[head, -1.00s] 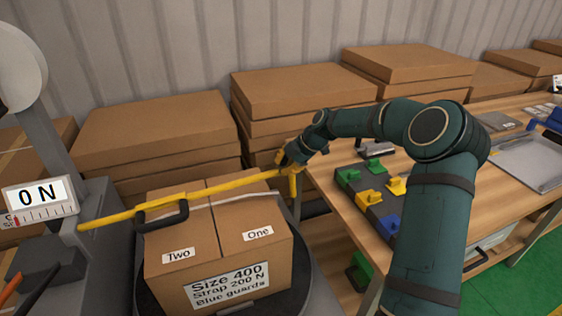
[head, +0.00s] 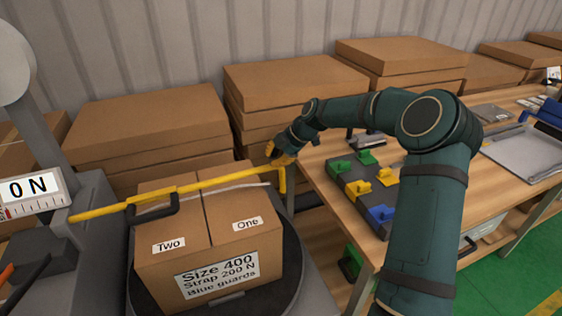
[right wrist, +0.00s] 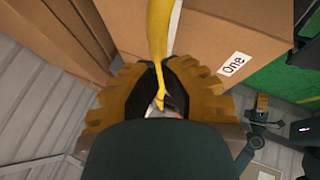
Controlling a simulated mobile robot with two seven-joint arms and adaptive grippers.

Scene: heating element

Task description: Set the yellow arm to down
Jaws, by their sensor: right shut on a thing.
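The yellow arm (head: 215,179) is a long bar running above a cardboard box (head: 208,280), from the grey machine at left up to its right end, where a short yellow part hangs down. It slopes slightly and has a black handle-like bracket on it. My right gripper (head: 276,156) is at the bar's right end, shut on it. In the right wrist view the yellow arm (right wrist: 159,40) runs down between the fingers of my right gripper (right wrist: 160,95). The fingers partly hide the held part. My left gripper is not in view.
The box stands on a dark round turntable (head: 293,265). A display (head: 32,190) at left reads 0 N. Stacked flat cardboard (head: 150,120) stands behind. At right, a wooden bench (head: 330,185) holds a dark tray with green, yellow and blue parts.

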